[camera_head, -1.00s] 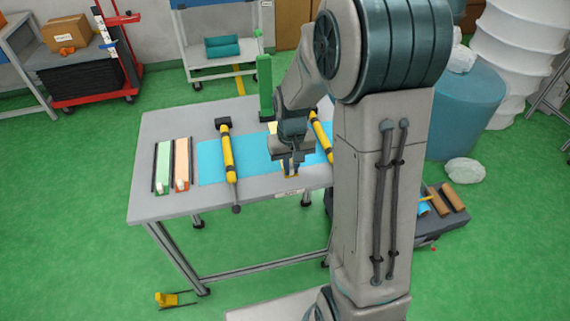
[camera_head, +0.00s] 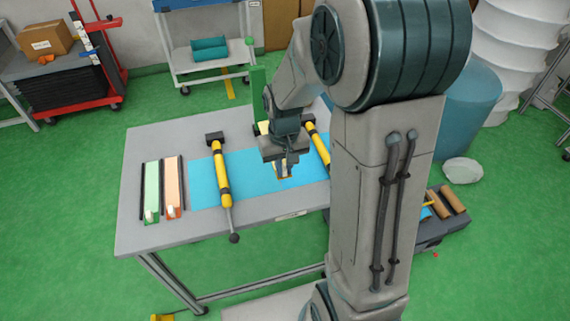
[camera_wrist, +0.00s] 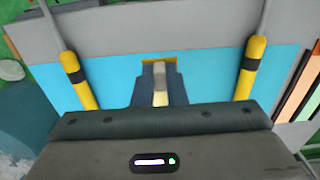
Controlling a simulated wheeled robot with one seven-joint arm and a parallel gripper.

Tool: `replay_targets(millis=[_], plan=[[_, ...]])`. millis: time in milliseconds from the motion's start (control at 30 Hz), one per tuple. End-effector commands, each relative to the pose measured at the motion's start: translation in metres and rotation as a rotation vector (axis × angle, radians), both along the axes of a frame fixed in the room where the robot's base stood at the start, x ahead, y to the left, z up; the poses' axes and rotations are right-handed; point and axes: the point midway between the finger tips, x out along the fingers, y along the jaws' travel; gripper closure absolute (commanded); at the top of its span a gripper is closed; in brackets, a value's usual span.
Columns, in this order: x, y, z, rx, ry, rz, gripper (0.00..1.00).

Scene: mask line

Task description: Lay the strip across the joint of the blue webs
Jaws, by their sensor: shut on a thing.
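The blue webs (camera_head: 207,180) lie as one flat light-blue band across the table; the seam is hidden under my gripper. My gripper (camera_head: 284,170) is above the band between two yellow clamps, the left one (camera_head: 222,178) and the right one (camera_head: 318,141). In the wrist view my gripper (camera_wrist: 160,97) is shut on a narrow pale strip (camera_wrist: 160,99), pointing down at the band. A yellow patch (camera_wrist: 157,59) shows on the blue just beyond the fingertips. I cannot tell whether the strip touches the web.
A green strip (camera_head: 152,188) and an orange strip (camera_head: 172,185) lie in dark holders at the table's left. A green post (camera_head: 258,92) stands at the back edge. The grey table (camera_head: 133,232) is bare along its front edge. Brown rolls (camera_head: 452,199) sit at the right.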

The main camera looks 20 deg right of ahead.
Motion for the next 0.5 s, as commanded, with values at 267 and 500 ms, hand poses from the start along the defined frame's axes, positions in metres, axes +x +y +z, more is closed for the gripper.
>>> replay_targets(millis=[267, 500], plan=[[0.0, -0.002, -0.023, 0.0, 0.002, -0.004, 1.0], [0.0, -0.002, -0.04, 0.0, 0.001, -0.004, 1.0]])
